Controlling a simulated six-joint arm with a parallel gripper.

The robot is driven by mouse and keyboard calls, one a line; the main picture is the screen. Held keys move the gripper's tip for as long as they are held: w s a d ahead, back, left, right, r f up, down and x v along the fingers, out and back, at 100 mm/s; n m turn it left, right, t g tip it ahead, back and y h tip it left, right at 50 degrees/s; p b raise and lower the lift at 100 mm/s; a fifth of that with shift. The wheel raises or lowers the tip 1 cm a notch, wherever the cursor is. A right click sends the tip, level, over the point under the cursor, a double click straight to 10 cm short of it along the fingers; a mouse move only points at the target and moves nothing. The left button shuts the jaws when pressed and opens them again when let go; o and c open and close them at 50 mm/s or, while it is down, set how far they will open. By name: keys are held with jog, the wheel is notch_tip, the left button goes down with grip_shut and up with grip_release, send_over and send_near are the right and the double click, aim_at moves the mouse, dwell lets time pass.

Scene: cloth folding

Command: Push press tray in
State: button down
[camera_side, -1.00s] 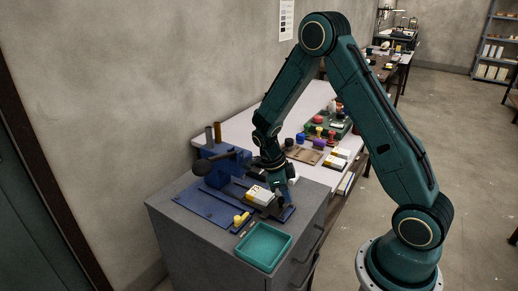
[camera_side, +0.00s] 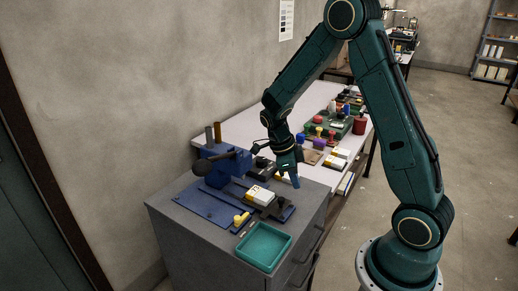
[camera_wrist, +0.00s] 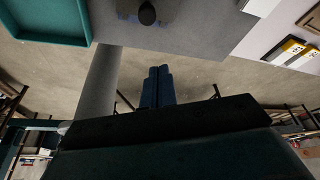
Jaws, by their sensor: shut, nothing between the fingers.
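The blue press (camera_side: 222,168) stands on the grey cabinet against the wall. Its tray (camera_side: 289,213) sticks out to the right of the press, with a dark knob (camera_side: 281,202) near its outer end. A white and yellow box (camera_side: 260,195) sits on or just beside the tray; I cannot tell which. My gripper (camera_side: 297,184) is shut and empty, raised near the cabinet's right edge, apart from the knob. In the wrist view, my gripper's fingertips (camera_wrist: 159,72) are together over the floor, and the knob (camera_wrist: 147,14) shows at the top.
A teal open bin (camera_side: 264,246) sits at the cabinet's front edge, with a yellow piece (camera_side: 241,219) near it. The pale table (camera_side: 240,133) behind holds stamps, boxes and a green tray (camera_side: 332,128).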

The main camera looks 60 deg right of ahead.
jog(key=v, duration=0.4)
jog(key=shift+r, duration=0.1)
jog(key=s+m+t+y, duration=0.2)
jog(key=s+m+t, duration=0.1)
jog(key=s+t, duration=0.3)
jog(key=shift+s+r+m, duration=0.15)
jog(key=shift+s+m, duration=0.15)
jog(key=shift+s, duration=0.55)
jog(key=shift+w+x, duration=0.1)
jog(key=shift+x, duration=2.45)
jog(key=shift+w+x, duration=0.15)
jog(key=shift+x, duration=2.4)
jog(key=shift+w+a+r, duration=0.1)
jog(key=shift+w+a, duration=0.05)
jog(key=shift+w, duration=0.8)
jog(key=shift+w+a, duration=0.15)
jog(key=shift+w, duration=0.75)
